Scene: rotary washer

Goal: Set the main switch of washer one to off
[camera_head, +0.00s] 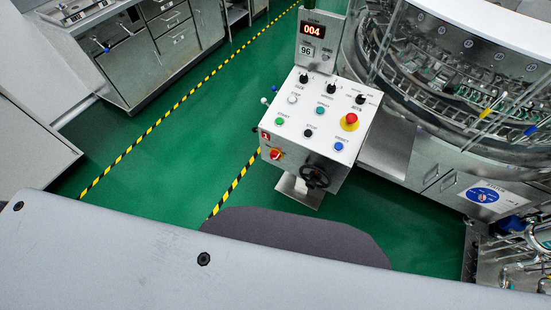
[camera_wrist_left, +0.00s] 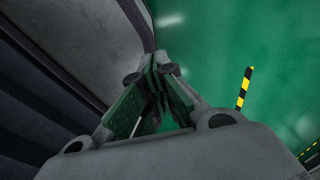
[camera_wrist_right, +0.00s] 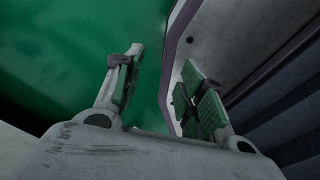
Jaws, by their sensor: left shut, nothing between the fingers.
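In the head view a white control box (camera_head: 312,125) stands on a post beside the round washer machine (camera_head: 455,70). The switch's setting is too small to read. My left gripper (camera_wrist_left: 156,75) is shut and empty in the left wrist view, over the green floor. My right gripper (camera_wrist_right: 162,88) is open and empty in the right wrist view. Neither gripper shows in the head view, and neither is seen near the switch.
The box also bears a red emergency button (camera_head: 349,121), black knobs, coloured buttons and a black handwheel (camera_head: 315,176). A display (camera_head: 312,30) reads 004. Steel cabinets (camera_head: 150,60) stand at the left. Green floor (camera_head: 175,150) with striped tape lies free between them.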

